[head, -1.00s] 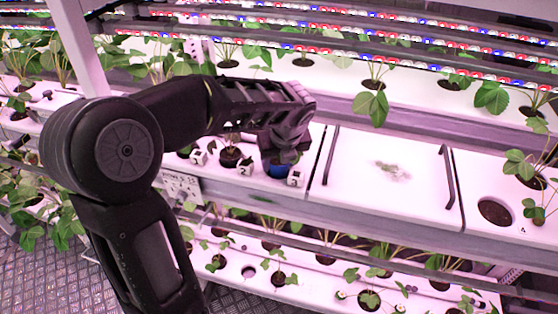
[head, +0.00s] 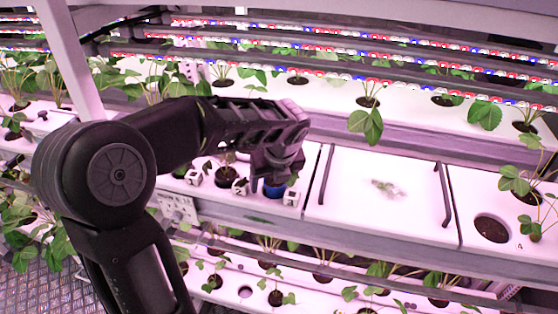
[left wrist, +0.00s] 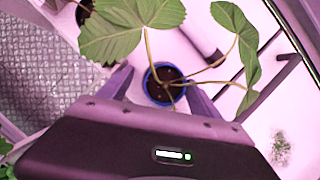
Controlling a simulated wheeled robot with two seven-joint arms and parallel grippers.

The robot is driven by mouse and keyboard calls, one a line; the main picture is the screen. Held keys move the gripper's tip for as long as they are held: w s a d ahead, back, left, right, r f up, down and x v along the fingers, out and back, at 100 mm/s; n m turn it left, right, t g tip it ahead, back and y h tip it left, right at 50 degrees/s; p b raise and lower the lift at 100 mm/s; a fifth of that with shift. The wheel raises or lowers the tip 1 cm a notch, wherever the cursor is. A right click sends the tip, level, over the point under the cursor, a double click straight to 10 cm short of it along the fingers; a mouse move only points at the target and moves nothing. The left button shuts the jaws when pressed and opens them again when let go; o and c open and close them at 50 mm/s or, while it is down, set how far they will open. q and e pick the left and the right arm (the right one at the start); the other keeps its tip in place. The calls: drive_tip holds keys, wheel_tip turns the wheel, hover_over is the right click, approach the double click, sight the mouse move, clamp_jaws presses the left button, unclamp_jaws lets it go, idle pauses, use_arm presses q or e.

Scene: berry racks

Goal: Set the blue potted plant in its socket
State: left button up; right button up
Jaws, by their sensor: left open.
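The blue potted plant (head: 274,190) stands on the white shelf, between small white cubes, in the head view. It also shows in the left wrist view (left wrist: 165,87), with dark soil and broad green leaves. My left gripper (head: 274,176) is open just above the pot and hides most of the plant in the head view. In the left wrist view the fingers (left wrist: 157,96) are apart, one on each side of the pot; I cannot tell whether they touch it. A round dark opening (head: 491,229) near the number 4 is in the shelf at the right. My right gripper is not in view.
A white panel (head: 345,205) with two dark handles lies between the pot and the round opening. Another potted plant (head: 227,172) stands just left of the blue pot. Light bars (head: 350,62) run above, and a lower planted shelf (head: 330,292) lies below.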

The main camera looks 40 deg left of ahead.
use_arm(q)
drive_tip(key=v, duration=1.2)
drive_tip(key=shift+w, duration=0.2)
